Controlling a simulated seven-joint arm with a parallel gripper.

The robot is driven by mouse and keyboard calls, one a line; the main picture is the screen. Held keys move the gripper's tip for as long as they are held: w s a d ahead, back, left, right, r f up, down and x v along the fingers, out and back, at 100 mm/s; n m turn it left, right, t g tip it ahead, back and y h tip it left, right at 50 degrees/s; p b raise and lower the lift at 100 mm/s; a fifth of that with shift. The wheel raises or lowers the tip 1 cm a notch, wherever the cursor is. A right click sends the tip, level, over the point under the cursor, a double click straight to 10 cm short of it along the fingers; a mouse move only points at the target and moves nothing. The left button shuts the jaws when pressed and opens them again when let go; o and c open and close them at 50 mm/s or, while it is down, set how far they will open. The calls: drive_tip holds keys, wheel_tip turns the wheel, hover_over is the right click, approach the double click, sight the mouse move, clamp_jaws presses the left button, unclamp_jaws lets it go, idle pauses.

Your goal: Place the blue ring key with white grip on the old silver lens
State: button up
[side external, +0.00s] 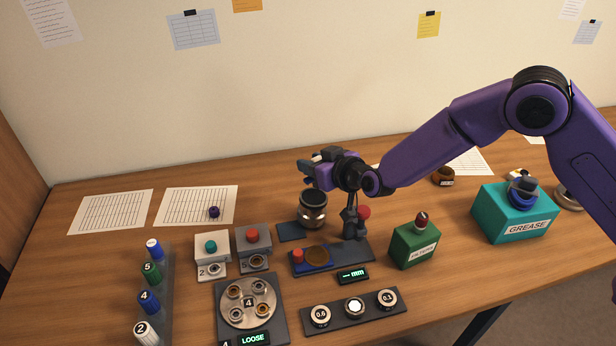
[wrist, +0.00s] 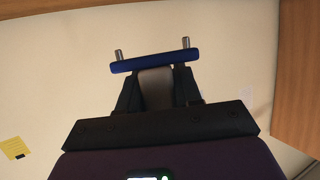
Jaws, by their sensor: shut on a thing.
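The blue ring key (wrist: 152,62) shows in the wrist view as a blue bar with a short metal pin at each end. Its pale grip (wrist: 156,88) sits between the two dark fingers of my gripper (wrist: 157,92), which is shut on it. In the side view my gripper (side external: 316,166) is held sideways in the air, pointing left. It is above a dark cylinder with a shiny band (side external: 313,212), apart from it. This cylinder looks like the lens, but I cannot tell for sure that it is the old silver one. The key is mostly hidden in the side view.
A dark stand (side external: 352,222) rises just right of the cylinder. A green box (side external: 414,245) and a teal GREASE box (side external: 515,212) stand to the right. A turntable (side external: 248,303), button units (side external: 212,250) and a rack of labelled cylinders (side external: 152,300) lie front left.

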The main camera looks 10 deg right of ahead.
drive_tip(key=shift+w+a+f, duration=0.25)
drive_tip(key=shift+w+f, duration=0.15)
drive_tip(key=shift+f, duration=0.15)
drive_tip(key=shift+w+a+f, duration=0.25)
drive_tip(key=shift+w+f, duration=0.1)
drive_tip(key=shift+f, duration=1.6)
drive_tip(key=shift+f, duration=0.4)
drive_tip(key=shift+f, duration=0.1)
drive_tip(key=o, duration=1)
drive_tip(key=shift+o, duration=0.2)
